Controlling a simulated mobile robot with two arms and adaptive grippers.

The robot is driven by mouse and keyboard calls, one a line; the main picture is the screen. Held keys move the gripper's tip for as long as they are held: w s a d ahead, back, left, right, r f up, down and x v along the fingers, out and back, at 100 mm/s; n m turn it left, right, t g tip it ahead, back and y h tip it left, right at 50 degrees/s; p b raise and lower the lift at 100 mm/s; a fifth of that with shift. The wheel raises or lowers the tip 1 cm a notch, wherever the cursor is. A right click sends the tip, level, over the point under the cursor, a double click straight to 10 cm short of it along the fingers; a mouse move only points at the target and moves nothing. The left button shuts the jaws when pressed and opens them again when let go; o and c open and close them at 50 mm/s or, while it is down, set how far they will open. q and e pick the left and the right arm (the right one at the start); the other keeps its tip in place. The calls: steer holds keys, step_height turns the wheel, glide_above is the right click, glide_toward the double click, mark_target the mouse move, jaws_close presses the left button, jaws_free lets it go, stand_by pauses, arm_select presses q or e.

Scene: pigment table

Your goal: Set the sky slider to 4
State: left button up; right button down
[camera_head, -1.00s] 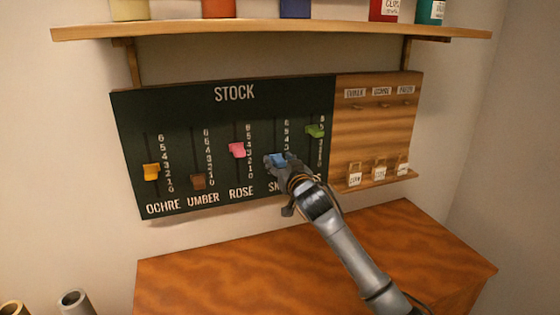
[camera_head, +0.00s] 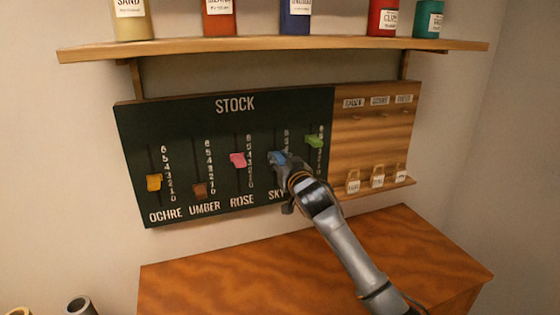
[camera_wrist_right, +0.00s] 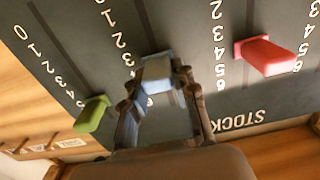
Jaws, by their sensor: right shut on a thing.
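The dark STOCK board (camera_head: 190,115) carries several vertical sliders with number scales. In the wrist view, 1, 2 and 3 show beside the slot on one side of the knob. The numeral level with the knob is partly hidden, so its exact setting cannot be read. My left gripper is not in view.
The pink rose knob (camera_head: 238,160) and green knob (camera_head: 314,142) flank the sky slider. The ochre knob (camera_head: 153,182) and umber knob (camera_head: 200,190) are further left. A shelf (camera_head: 270,45) with bottles hangs above. The wooden tabletop (camera_head: 220,280) below is clear.

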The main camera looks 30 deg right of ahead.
steer(key=shift+r, duration=0.7)
steer(key=shift+f, duration=0.1)
steer(key=c, duration=1)
jaws_free()
steer(key=shift+c, duration=0.2)
steer(key=v, duration=1.2)
steer(key=shift+f, duration=0.1)
